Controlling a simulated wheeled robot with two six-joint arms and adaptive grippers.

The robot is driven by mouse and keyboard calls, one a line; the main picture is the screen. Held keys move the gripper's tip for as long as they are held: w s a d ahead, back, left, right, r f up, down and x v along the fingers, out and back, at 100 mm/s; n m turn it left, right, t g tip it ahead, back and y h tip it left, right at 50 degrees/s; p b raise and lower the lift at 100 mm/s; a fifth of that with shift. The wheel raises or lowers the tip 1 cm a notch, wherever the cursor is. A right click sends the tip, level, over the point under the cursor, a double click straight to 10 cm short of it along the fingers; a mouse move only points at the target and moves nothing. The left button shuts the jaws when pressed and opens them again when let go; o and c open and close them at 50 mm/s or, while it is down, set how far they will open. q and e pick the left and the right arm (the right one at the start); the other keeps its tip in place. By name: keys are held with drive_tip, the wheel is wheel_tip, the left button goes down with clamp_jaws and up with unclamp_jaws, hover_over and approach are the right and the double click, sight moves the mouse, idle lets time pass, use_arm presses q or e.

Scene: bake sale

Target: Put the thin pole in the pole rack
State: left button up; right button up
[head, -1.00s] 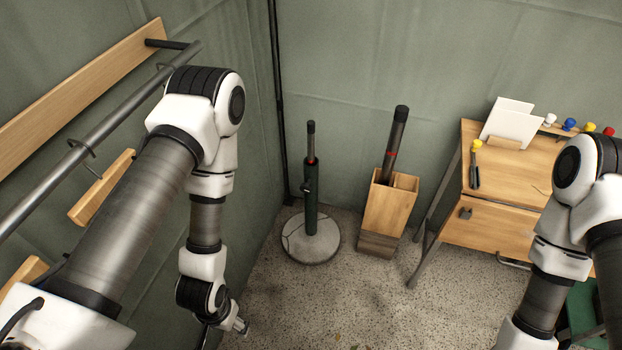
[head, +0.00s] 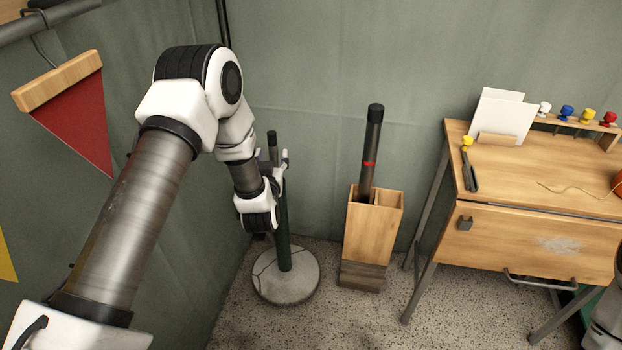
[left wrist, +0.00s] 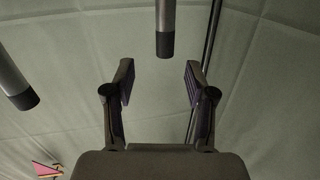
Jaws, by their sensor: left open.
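The thin pole (head: 272,147) stands upright in a dark green tube stand (head: 284,235) on a round grey base. Its black tip shows; my gripper and wrist hide part of it. My left gripper (head: 279,172) is open and empty beside the upper pole. In the left wrist view a pole (left wrist: 165,20) with a dark end lies in line with the gap between the open fingers (left wrist: 158,85); I cannot tell if they touch. The wooden pole rack (head: 372,240) has two compartments. A thicker pole (head: 371,145) with a red band stands in its left one. My right gripper is out of view.
A wooden desk (head: 540,240) with white cards (head: 500,118) and colored knobs stands at the right. A red pennant (head: 85,115) hangs at the left. Green fabric walls close the corner behind the stand. Speckled floor lies clear in front of the rack.

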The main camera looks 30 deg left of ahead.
sight(272, 140)
use_arm(q)
drive_tip(key=shift+w+a+n+t+y+b, duration=0.4)
drive_tip(key=shift+w+a+b, duration=0.3)
drive_tip(key=shift+b, duration=0.15)
drive_tip(key=shift+w+a, duration=0.15)
drive_tip(key=shift+w, duration=0.2)
drive_tip(key=b+x, duration=0.1)
drive_tip(key=x, duration=0.5)
drive_tip(key=shift+w+a+f, duration=0.15)
drive_tip(key=shift+w, duration=0.2)
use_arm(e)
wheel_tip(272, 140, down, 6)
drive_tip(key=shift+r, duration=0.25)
use_arm(q)
clamp_jaws()
wheel_tip(272, 140, up, 10)
drive_tip(key=p, duration=0.7)
drive_tip(key=shift+p, duration=0.35)
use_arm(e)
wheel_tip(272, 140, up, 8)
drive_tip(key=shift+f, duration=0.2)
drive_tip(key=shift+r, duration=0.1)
